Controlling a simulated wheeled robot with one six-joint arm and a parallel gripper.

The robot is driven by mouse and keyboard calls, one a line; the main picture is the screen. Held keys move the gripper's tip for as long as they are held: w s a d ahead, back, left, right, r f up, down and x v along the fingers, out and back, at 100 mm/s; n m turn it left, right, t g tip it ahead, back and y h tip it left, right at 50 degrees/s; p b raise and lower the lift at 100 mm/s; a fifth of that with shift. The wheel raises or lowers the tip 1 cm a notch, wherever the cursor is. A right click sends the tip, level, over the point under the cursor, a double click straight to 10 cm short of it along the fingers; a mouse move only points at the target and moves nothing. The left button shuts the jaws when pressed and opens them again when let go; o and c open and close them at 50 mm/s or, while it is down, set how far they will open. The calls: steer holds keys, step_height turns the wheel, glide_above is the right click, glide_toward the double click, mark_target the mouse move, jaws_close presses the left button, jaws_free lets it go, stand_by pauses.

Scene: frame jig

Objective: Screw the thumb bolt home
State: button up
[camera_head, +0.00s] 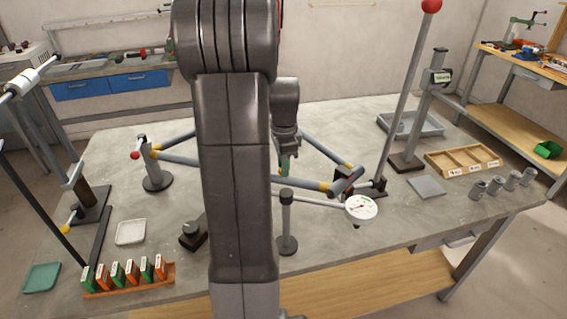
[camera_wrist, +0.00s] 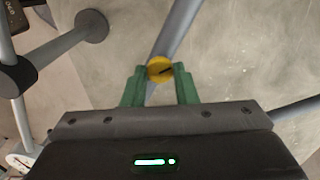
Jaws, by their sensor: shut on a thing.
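My gripper (camera_wrist: 159,72) has two green fingers, one on each side of the round yellow thumb bolt (camera_wrist: 160,66), and is shut on it. The bolt head has a dark slot-like mark. It sits against a grey tube (camera_wrist: 181,27) of the frame, which runs up behind it in the wrist view. How deep the bolt's thread sits is hidden. In the head view my gripper (camera_head: 285,168) is partly hidden behind my arm, over the frame, and the bolt cannot be made out. The blue-grey frame tubes (camera_head: 315,148) with yellow collars rest on posts.
A white dial gauge (camera_head: 361,208) and a black post (camera_head: 287,225) stand in front of the frame. A slanted rod with a red ball (camera_head: 405,90) rises at the right. A wooden tray (camera_head: 462,160), grey cylinders (camera_head: 494,187) and a rack of coloured blocks (camera_head: 130,280) lie around the bench.

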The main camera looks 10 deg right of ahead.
steer(key=shift+w+r+m, duration=0.1)
steer(key=shift+r+m, duration=0.05)
steer(key=shift+m, duration=0.15)
stand_by(0.4)
steer(key=o, duration=1)
step_height(320, 180, up, 14)
steer(key=shift+f+b, duration=0.15)
steer(key=shift+b, duration=0.2)
